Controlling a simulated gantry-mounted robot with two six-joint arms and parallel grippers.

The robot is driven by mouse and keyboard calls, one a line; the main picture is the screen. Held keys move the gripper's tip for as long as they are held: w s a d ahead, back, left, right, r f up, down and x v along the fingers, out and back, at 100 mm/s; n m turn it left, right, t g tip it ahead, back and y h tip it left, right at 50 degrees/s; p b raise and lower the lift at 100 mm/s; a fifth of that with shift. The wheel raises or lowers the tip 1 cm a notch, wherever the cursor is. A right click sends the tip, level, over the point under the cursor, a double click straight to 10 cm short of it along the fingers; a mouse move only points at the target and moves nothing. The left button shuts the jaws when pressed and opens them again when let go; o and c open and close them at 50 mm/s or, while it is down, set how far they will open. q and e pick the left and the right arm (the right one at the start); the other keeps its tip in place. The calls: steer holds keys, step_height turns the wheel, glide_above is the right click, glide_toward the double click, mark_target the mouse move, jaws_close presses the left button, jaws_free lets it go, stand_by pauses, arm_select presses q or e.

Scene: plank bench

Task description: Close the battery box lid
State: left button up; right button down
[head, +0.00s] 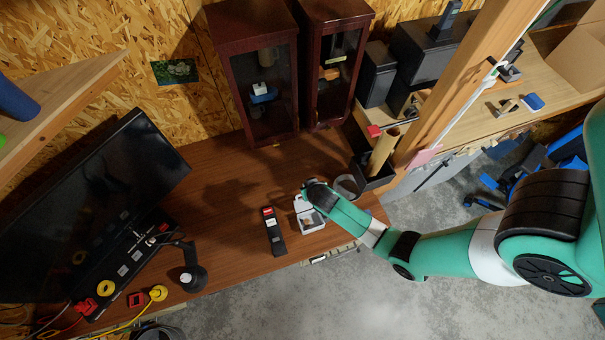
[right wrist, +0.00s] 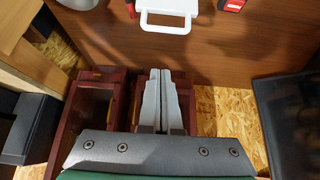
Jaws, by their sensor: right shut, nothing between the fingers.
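The white battery box (head: 312,222) sits on the brown bench near its front edge. Its lid looks open, with darker contents showing inside. The box's white edge with a loop-shaped part also shows at the top of the right wrist view (right wrist: 168,8). My right gripper (head: 309,186) is above the bench at the far side of the box, and my forearm passes close to the box's right. In the right wrist view its two fingers (right wrist: 160,75) are together and empty, apart from the white part. Whether it touches the lid in the head view is unclear. My left gripper is not in view.
A black and red device (head: 273,232) lies left of the box. A dark monitor (head: 95,200) and a black lamp (head: 194,275) stand farther left. Glass-fronted cabinets (head: 262,85) stand at the back. A grey ring-shaped thing (head: 346,186) is to the right. Bench between box and cabinets is mostly clear.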

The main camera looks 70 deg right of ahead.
steer(key=b+x, duration=1)
steer(key=x, duration=0.1)
steer(key=s+a+p, duration=0.1)
steer(key=s+a+r+p, duration=0.1)
steer(key=s+a, duration=0.1)
steer(key=shift+a+p, duration=0.25)
steer(key=shift+p, duration=0.1)
